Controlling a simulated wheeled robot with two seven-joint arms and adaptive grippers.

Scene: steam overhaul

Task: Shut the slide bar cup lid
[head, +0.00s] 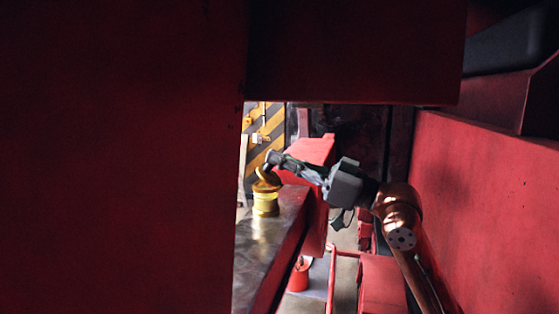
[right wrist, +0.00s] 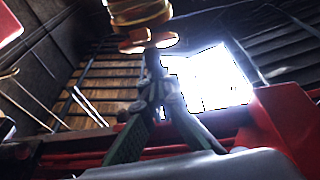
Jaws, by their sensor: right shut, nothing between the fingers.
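The brass slide bar cup (head: 265,203) stands upright on the grey metal slide bar (head: 268,238) in the head view. Its brass lid (head: 268,180) sits tilted above the cup's top, raised rather than flat. My right gripper (head: 271,158) is shut and empty, its fingertips at the lid's upper edge; I cannot tell whether they touch it. In the right wrist view, the closed fingertips (right wrist: 152,52) point up towards brass parts (right wrist: 140,14) at the top edge, which are partly cut off. My left gripper is not in view.
A large dark red panel (head: 120,160) fills the left of the head view, and a red beam (head: 355,50) hangs above. A red wall (head: 490,210) stands at right, close to my right arm. A red can (head: 299,275) is on the floor below.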

